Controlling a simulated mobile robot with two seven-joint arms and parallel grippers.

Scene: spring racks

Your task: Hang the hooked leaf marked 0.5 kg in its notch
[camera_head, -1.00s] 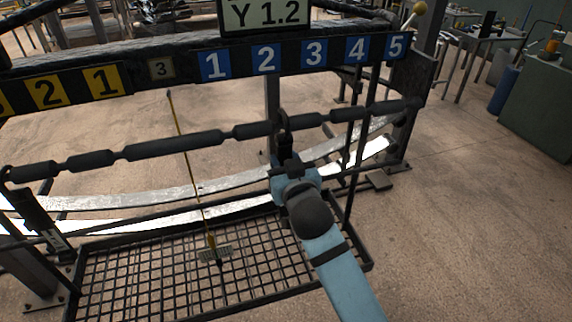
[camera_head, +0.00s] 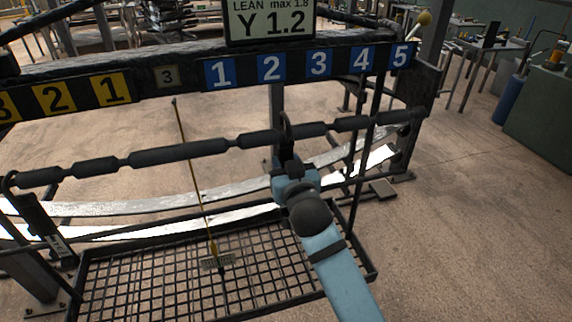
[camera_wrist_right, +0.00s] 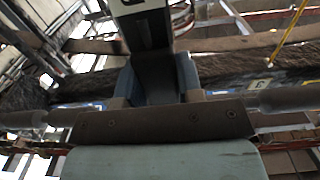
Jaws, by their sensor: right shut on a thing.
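My right gripper (camera_head: 288,168) is shut on a dark hooked leaf (camera_head: 285,143). It holds the leaf upright at the dark notched bar (camera_head: 180,152), below the blue 2 plate. The leaf's hook is level with the bar; I cannot tell whether it rests on it. No mark on the leaf is readable. In the right wrist view the dark leaf (camera_wrist_right: 150,28) rises from between the blue-grey fingers of my right gripper (camera_wrist_right: 154,82). Another dark leaf (camera_head: 42,222) with a small label hangs at the bar's left end. My left gripper is not in view.
A beam (camera_head: 140,63) above carries yellow and blue number plates and a sign (camera_head: 268,20) reading Y 1.2. A thin yellow pointer (camera_head: 195,180) hangs over a black mesh tray (camera_head: 150,285). Pale curved strips (camera_head: 130,205) run behind the bar.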

